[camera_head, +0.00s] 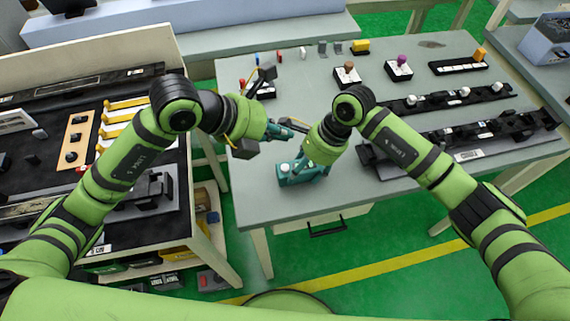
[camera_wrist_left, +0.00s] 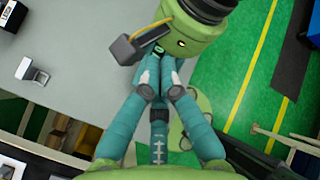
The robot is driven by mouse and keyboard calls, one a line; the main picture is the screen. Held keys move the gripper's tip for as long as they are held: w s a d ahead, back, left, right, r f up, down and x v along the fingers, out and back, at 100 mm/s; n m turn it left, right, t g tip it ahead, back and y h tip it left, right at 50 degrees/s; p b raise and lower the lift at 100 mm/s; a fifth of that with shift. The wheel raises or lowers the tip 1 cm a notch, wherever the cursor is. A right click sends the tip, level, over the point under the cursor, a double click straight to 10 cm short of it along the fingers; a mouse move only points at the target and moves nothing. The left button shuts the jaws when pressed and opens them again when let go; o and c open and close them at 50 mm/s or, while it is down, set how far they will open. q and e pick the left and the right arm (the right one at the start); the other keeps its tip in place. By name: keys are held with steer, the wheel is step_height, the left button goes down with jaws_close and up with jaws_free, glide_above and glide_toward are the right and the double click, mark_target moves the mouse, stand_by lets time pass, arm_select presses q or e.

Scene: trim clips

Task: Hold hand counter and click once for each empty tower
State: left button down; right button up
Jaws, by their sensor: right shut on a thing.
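My left gripper (camera_head: 287,128), with teal fingers, is over the left part of the grey table. In the left wrist view its fingertips (camera_wrist_left: 165,77) are close together, and any gap between them is unclear. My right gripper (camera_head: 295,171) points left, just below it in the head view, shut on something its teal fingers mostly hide. I cannot make out the hand counter clearly. Two long black fixtures (camera_head: 462,131) lie at the table's right; dark upright blocks stand along them, some with white parts (camera_head: 411,99). I cannot tell which are empty towers.
Small black holders with a brown knob (camera_head: 348,66), a purple knob (camera_head: 402,58) and an orange piece (camera_head: 480,53) stand farther back. A yellow piece (camera_head: 361,45) and small clips lie at the back edge. A tool bench (camera_head: 30,185) stands left. The table's middle is fairly clear.

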mark_target(281, 167)
arm_select(q)
steer(key=shift+f, duration=4.45)
steer(key=shift+f, duration=0.4)
steer(key=shift+f, duration=0.45)
steer(key=shift+r, duration=0.9)
steer(key=shift+r, duration=2.5)
